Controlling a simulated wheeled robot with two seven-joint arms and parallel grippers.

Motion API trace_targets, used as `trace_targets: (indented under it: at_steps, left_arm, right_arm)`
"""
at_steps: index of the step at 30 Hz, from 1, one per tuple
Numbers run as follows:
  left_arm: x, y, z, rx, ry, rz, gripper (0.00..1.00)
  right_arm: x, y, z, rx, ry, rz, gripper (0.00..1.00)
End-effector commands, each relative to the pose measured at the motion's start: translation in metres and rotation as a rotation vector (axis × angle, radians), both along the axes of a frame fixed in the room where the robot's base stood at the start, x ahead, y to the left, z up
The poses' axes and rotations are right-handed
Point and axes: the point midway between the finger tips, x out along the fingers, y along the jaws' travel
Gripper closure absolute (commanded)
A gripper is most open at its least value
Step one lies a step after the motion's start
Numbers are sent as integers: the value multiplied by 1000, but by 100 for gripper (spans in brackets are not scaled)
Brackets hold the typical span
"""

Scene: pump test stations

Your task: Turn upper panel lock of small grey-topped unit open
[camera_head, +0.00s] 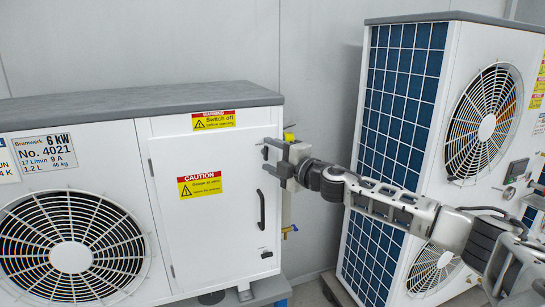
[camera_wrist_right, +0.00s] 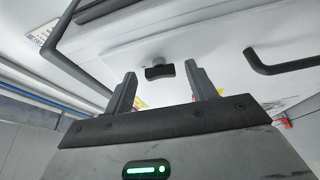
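The small grey-topped unit (camera_head: 183,102) stands at the left in the head view, with a white side panel (camera_head: 215,227). The upper panel lock (camera_head: 265,153) is a small dark knob near the panel's upper right edge, partly hidden by my gripper there. In the right wrist view the lock (camera_wrist_right: 159,71) shows clearly as a black winged knob. My right gripper (camera_head: 271,158) is open in front of it. In the right wrist view its fingertips (camera_wrist_right: 162,82) stand either side of the knob, apart from it. My left gripper is not in view.
A black bar handle (camera_head: 261,208) sits on the panel below the lock, close to my right gripper; it also shows in the right wrist view (camera_wrist_right: 281,63). A taller unit with a blue-finned side (camera_head: 404,100) stands at the right, beyond a gap.

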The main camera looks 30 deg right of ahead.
Motion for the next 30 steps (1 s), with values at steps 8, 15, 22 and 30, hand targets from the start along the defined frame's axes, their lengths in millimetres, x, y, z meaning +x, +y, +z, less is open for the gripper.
trace_targets:
  at_steps: [8, 15, 22, 30]
  left_arm:
    - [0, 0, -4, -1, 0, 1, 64]
    - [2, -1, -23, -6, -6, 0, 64]
    - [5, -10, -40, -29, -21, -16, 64]
    - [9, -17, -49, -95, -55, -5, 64]
  right_arm:
    - [-7, -2, -3, 0, 1, -1, 44]
    - [-49, -9, -11, -6, 4, -1, 44]
    - [-84, -16, -13, -8, 2, -3, 44]
    - [-99, -22, -10, -4, -1, -10, 44]
